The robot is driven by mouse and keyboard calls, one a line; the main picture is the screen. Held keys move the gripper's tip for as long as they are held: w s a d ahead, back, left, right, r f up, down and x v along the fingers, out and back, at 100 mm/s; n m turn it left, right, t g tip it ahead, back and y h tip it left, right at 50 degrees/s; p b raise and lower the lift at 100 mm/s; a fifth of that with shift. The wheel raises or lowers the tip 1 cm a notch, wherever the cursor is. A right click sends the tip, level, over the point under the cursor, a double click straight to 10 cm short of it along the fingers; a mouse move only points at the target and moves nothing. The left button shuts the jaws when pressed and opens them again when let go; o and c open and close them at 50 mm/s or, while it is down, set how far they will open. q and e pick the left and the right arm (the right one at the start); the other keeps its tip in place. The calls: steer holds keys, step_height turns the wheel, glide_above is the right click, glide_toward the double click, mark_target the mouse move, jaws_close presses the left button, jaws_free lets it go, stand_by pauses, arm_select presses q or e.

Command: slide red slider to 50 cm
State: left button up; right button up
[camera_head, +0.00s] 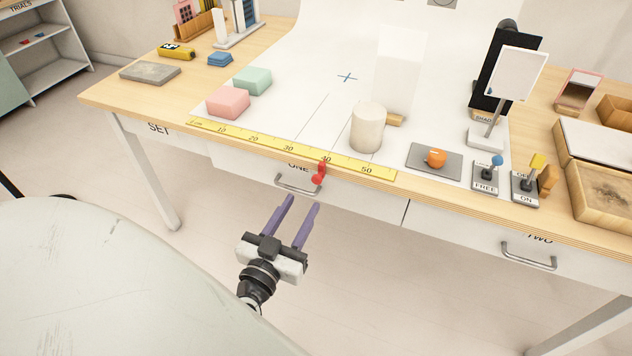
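A yellow ruler (262,142) lies along the front edge of the table, with marks from 10 at the left to 50 at the right. The red slider (320,172) sits at the ruler's front edge, close to the 40 mark and left of the 50 mark. My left gripper (303,206) is below and in front of the table edge, a little short of the slider. Its two purple fingers are apart with nothing between them. The fingers do not appear to touch the slider. My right gripper is not in view.
Drawer handles (297,184) and (529,256) stick out from the front of the table. A white cylinder (367,127), an orange ball (436,158) on a grey plate, and two small switches (487,176) stand behind or right of the ruler. Pink (228,102) and green blocks stand at the left.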

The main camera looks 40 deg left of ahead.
mark_target(316, 180)
arm_select(q)
steer(key=x, duration=1)
steer(key=shift+w, duration=0.1)
jaws_close()
